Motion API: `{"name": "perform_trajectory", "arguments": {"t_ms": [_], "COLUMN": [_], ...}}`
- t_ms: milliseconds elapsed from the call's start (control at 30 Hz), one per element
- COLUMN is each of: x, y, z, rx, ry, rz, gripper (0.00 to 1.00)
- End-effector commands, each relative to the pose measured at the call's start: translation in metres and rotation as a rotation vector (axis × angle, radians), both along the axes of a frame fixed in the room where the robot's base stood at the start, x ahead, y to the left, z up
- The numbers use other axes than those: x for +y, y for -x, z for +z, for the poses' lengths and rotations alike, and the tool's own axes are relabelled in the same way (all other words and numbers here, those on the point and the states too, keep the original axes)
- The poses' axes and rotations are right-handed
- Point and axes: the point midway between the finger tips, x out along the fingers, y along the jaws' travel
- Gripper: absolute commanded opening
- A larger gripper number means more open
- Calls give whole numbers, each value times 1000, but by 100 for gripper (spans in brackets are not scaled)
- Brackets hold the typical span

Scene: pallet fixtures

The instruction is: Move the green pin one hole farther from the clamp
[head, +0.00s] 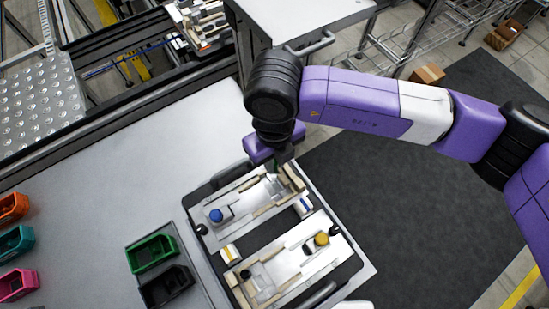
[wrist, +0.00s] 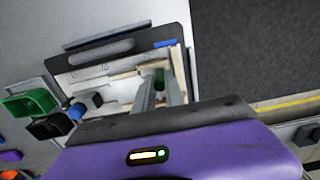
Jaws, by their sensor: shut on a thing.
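My gripper (wrist: 160,98) is shut on the green pin (wrist: 159,79), which shows between the two grey fingers in the wrist view. In the head view, the gripper is over the back right end of the rear fixture plate (head: 246,202), and only a sliver of green shows under it. I cannot tell whether the pin's lower end is in a hole. The holes are not clear.
Green (head: 151,253) and black (head: 167,287) bins stand to the left. The table's left middle is clear.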

Motion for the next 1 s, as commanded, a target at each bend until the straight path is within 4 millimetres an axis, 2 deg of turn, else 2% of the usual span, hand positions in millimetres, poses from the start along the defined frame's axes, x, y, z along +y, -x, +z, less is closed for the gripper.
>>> {"name": "perform_trajectory", "arguments": {"t_ms": [267, 1000], "x": [0, 0], "y": [0, 0], "z": [-1, -20], "rx": [0, 0], "ry": [0, 0], "rz": [0, 0], "gripper": [0, 0]}}
